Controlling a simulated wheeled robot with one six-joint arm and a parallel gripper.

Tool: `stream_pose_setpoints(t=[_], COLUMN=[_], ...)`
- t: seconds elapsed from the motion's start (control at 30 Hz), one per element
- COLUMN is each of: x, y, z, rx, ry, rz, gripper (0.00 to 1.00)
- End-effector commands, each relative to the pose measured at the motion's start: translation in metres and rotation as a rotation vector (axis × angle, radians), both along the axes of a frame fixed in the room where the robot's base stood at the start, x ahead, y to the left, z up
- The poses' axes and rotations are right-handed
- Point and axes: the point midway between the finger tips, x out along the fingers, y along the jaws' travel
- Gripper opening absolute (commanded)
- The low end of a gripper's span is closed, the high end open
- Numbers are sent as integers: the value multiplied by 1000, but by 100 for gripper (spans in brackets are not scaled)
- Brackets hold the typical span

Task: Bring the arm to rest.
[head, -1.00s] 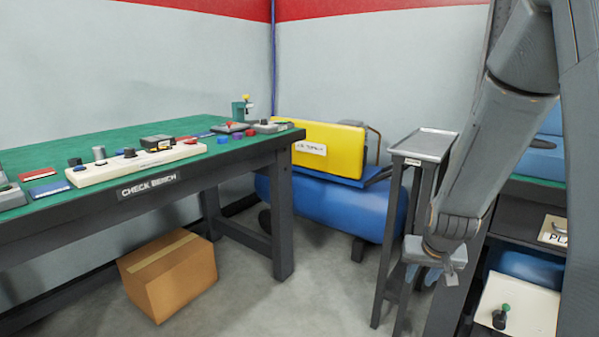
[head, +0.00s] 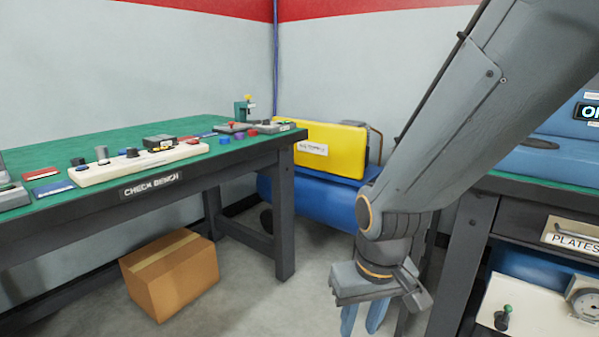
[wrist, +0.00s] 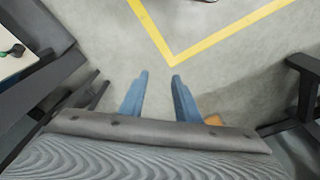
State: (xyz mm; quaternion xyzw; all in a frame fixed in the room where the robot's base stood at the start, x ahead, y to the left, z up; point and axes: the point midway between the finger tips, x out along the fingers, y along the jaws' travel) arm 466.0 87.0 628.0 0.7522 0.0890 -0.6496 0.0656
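My gripper (head: 362,322) hangs pointing down in the head view, in front of the blue tank (head: 310,200) and the narrow stand behind my arm. In the wrist view its two blue fingers (wrist: 158,80) are spread apart with bare floor between them. It is open and holds nothing. My arm crosses the right half of the head view and hides most of the narrow stand.
The check bench (head: 150,189) with several parts on it stands at the left, a cardboard box (head: 170,275) below it. Yellow floor lines (wrist: 172,50) mark clear grey floor.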

Motion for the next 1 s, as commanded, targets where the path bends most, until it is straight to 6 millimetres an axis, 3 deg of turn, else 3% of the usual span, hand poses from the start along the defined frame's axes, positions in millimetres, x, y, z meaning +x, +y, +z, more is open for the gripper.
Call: stream_pose_setpoints(t=[0.03,0.2,0.63,0.73,1.0], x=[-8,-34,-83,-93,-87], y=[15,51,98,105,86], z=[2,5,11,14,39], rx=[0,-5,-20,-25,-25], ry=[12,53,115,128,128], rz=[43,150,319,348,286], gripper=[30,30,30,30,30])
